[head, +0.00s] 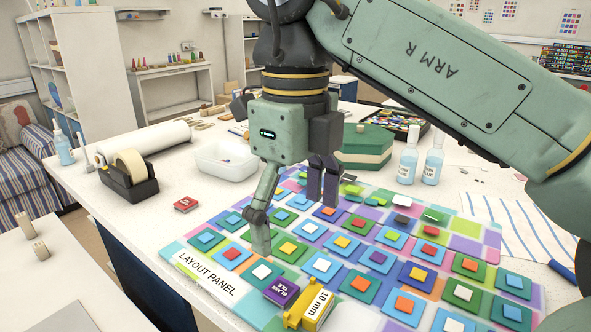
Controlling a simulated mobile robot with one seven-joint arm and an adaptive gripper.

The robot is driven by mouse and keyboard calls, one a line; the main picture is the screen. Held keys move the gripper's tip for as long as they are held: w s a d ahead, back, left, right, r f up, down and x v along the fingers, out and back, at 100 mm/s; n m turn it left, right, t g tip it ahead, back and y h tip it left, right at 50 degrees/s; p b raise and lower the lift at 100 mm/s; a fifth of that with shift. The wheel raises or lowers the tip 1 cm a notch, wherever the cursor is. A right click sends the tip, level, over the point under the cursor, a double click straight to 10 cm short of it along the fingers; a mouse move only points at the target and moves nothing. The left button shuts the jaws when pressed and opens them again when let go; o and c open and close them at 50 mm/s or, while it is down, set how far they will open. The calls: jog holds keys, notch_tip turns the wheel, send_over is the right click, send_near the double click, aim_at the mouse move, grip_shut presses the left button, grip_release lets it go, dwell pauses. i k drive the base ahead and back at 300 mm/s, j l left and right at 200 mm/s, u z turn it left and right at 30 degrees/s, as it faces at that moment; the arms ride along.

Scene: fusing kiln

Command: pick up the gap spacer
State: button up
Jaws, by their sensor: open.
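The gap spacer looks to be the yellow block (310,309) with a white label reading "10 mm". It is at the front edge of the picture, on the near side of the layout panel (215,279), and its lower end is close to the bottom of the frame. A purple lettered tile (281,291) lies just left of it, seemingly touching or nearly so. My gripper (292,222) points down over the panel, open and empty. It is behind and a little left of the yellow block, apart from it.
The panel carries rows of coloured square tiles. A tape dispenser (131,184), a red tile (186,204) and a white tray (226,160) stand left and behind. A green box (364,147) and two bottles (432,160) stand behind right. The table left of the panel is mostly clear.

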aim_at(313, 307)
jog(key=k, duration=0.95)
